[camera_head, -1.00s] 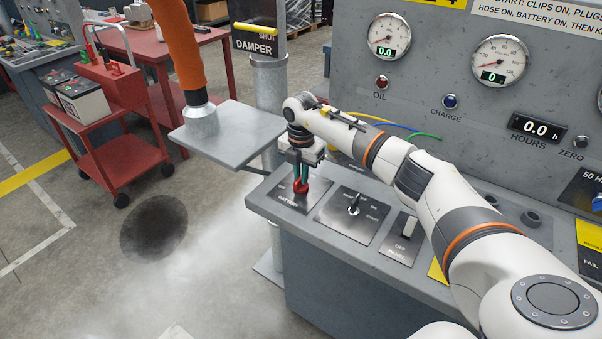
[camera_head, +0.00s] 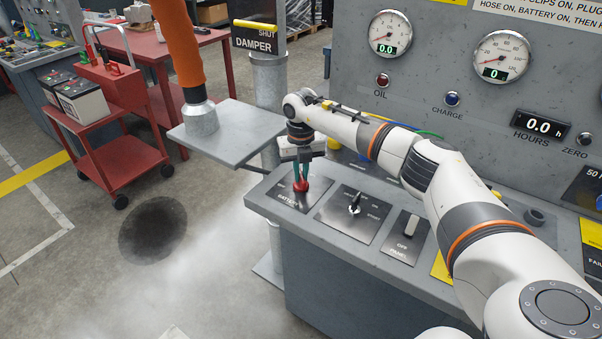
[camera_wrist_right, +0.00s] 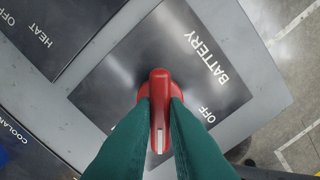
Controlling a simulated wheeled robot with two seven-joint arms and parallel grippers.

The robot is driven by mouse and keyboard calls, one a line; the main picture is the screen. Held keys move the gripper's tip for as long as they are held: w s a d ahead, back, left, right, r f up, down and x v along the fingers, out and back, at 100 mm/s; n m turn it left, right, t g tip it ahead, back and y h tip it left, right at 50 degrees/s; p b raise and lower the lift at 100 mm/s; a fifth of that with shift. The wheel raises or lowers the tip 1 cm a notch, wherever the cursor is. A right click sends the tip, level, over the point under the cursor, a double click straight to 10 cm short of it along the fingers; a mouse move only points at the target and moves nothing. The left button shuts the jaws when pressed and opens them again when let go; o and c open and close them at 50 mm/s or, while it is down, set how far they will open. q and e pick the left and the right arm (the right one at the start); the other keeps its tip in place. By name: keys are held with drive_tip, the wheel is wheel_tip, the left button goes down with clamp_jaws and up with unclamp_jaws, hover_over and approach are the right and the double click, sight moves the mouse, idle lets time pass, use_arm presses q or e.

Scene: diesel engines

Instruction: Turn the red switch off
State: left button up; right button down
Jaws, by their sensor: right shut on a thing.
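The red switch (camera_head: 301,186) is a rotary handle on the black BATTERY plate (camera_head: 287,199), at the left end of the grey console. My right gripper (camera_head: 302,176) points down onto it with green fingers. In the right wrist view, the fingers (camera_wrist_right: 160,104) close on both sides of the red handle (camera_wrist_right: 160,82). The handle's white mark points to the bottom of that view, and the word OFF (camera_wrist_right: 206,114) lies to its right. My left gripper is out of view.
A key switch (camera_head: 354,206) and a rocker panel switch (camera_head: 411,225) sit right of the BATTERY plate. A grey shelf (camera_head: 235,137) and an orange hose (camera_head: 180,45) stand to the left. The gauge panel rises behind.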

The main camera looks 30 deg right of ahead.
sight(301, 175)
drive_tip(key=n, duration=0.4)
drive_tip(key=shift+n+b, duration=0.3)
drive_tip(key=shift+b, duration=0.05)
drive_tip(key=shift+n+b, duration=0.3)
drive_tip(key=shift+n, duration=1.7)
drive_tip(key=c, duration=1.4)
unclamp_jaws()
drive_tip(key=shift+c, duration=0.2)
drive_tip(key=shift+r, duration=0.1)
wheel_tip(301, 175, up, 12)
drive_tip(key=b, duration=0.2)
